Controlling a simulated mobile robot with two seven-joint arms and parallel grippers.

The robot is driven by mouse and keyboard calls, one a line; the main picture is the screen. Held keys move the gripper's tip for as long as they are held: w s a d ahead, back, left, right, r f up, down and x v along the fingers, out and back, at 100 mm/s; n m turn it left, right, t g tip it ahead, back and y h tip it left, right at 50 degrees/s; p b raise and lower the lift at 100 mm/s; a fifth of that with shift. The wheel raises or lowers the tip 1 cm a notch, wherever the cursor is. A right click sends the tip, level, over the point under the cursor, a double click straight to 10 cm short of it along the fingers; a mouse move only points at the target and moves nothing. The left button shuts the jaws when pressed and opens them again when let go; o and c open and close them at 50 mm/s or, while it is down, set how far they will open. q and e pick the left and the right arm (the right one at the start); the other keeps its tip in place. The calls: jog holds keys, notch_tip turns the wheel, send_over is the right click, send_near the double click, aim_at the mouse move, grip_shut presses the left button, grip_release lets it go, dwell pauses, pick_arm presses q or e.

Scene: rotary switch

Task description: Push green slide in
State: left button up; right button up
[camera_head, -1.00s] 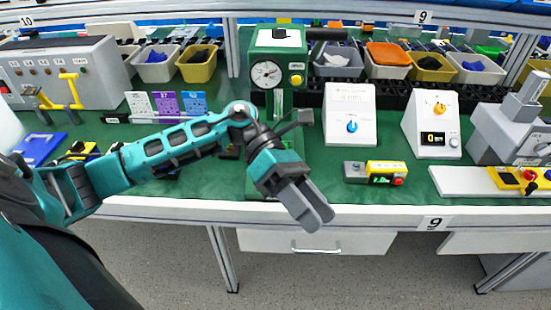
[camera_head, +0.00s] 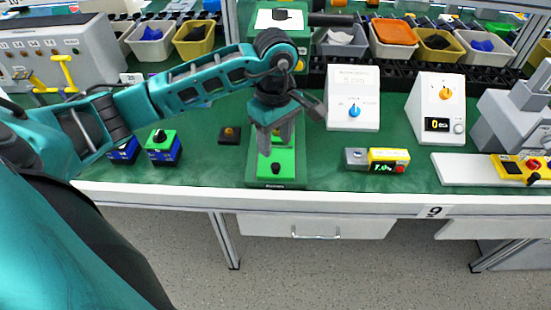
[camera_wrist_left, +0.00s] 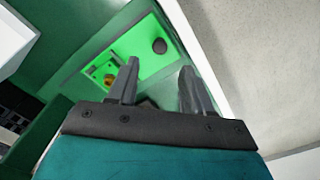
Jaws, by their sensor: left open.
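The green slide (camera_head: 283,165) is a bright green plate with a black knob near its front end. It lies on the dark green base (camera_head: 253,160) of the press at the table's front edge, and sticks out toward me. My left gripper (camera_head: 276,147) is open and points down over the slide, behind the knob. In the left wrist view the slide (camera_wrist_left: 143,65) lies beyond my open left fingers (camera_wrist_left: 160,65), with the black knob and a small brass-coloured part on it. I cannot tell whether the fingers touch it. My arm hides much of the press. My right gripper is not in view.
To the right stand a yellow-grey box (camera_head: 388,160), a white box with a blue knob (camera_head: 353,98) and one with an orange knob (camera_head: 436,108). To the left are small blue-black boxes, one with a green top (camera_head: 162,140). Bins (camera_head: 150,42) line the back.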

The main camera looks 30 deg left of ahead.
aim_at(276, 165)
pick_arm(q)
notch_tip(276, 165, down, 7)
jog(key=shift+f, duration=0.2)
jog(key=shift+c, duration=0.4)
grip_shut()
dwell(0.3)
